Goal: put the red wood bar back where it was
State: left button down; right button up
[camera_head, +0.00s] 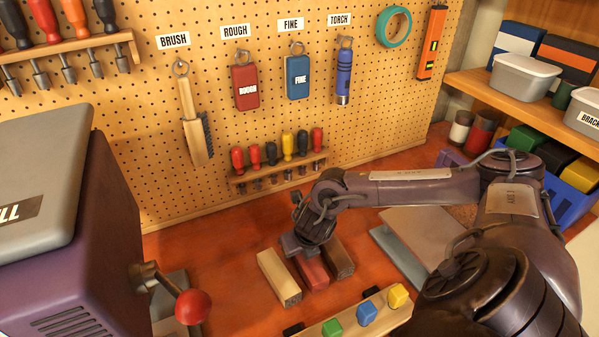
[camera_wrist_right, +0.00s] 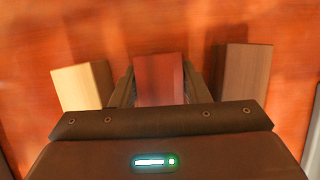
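The red wood bar (camera_head: 312,272) is between a pale wood bar (camera_head: 279,277) and a dark brown bar (camera_head: 338,258) on the red-brown bench. The three lie side by side, apart. My right gripper (camera_head: 304,246) reaches down over the far end of the red bar. In the right wrist view the red bar (camera_wrist_right: 160,80) is between the two dark fingers, which lie close against both its sides; the gripper looks shut on it. I cannot tell whether the bar is lifted off the bench. My left gripper is not in view.
A holder with green, blue and yellow blocks (camera_head: 367,313) is at the front. A purple machine with a red knob (camera_head: 192,307) stands at left. A grey plate (camera_head: 402,258) lies at right. Labelled tools hang on the pegboard (camera_head: 265,130) behind, above a screwdriver rack (camera_head: 279,176).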

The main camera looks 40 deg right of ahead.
jog(key=o, duration=0.3)
jog(key=shift+o, duration=0.2)
jog(key=shift+r, duration=0.1)
jog(key=shift+r+p, duration=0.25)
jog(key=shift+p, duration=0.05)
jog(key=v, duration=1.1)
jog(key=shift+r+b, duration=0.35)
jog(key=shift+b, duration=0.05)
jog(key=shift+s, duration=0.15)
